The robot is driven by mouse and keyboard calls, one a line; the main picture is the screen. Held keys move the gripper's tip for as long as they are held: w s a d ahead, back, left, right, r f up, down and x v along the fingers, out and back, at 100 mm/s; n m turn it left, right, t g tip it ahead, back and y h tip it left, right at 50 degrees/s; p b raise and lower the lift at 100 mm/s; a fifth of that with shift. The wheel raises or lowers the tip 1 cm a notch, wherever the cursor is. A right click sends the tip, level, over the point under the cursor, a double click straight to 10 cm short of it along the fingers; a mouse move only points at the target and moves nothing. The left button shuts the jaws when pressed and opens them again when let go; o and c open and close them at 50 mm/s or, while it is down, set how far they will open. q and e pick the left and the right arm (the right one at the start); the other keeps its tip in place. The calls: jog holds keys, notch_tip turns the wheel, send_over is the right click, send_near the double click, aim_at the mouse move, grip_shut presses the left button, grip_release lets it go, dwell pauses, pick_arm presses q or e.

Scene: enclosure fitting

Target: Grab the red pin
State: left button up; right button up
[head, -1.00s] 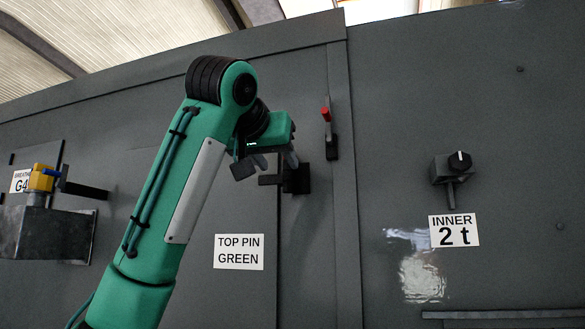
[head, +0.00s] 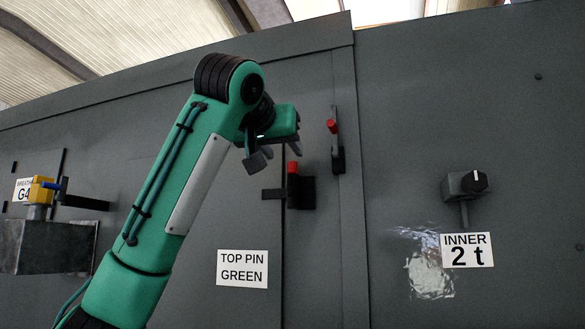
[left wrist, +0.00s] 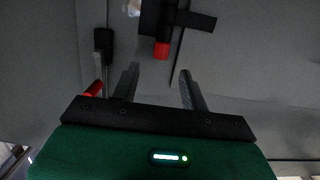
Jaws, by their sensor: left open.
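A red pin (head: 293,167) stands upright in a black bracket (head: 301,193) on the grey enclosure door. My left gripper (head: 262,157) is open and empty, just to the left of and slightly above the pin in the head view. In the left wrist view the red pin end (left wrist: 161,50) lies ahead of the gap between my open fingers (left wrist: 159,74), apart from them. Its black bracket also shows there (left wrist: 178,20). A second red-tipped part, a black lever (head: 337,145), sits to the right; its red end also shows at the left wrist view's left (left wrist: 92,89). My right gripper is not in view.
A white label reading TOP PIN GREEN (head: 242,269) is below. A dark knob (head: 467,184) and a label INNER 2 t (head: 467,250) are on the right panel. A yellow valve (head: 41,190) and a metal box (head: 48,246) stick out at the left.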

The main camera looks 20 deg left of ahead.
aim_at(291, 162)
pick_arm(q)
jog(key=w+p, duration=0.4)
jog(key=shift+w+f, duration=0.1)
jog(key=shift+f, duration=0.1)
jog(key=shift+w+f, duration=0.2)
jog(key=shift+w, duration=0.2)
jog(key=shift+s+d, duration=0.1)
jog(key=shift+c, duration=0.7)
grip_shut()
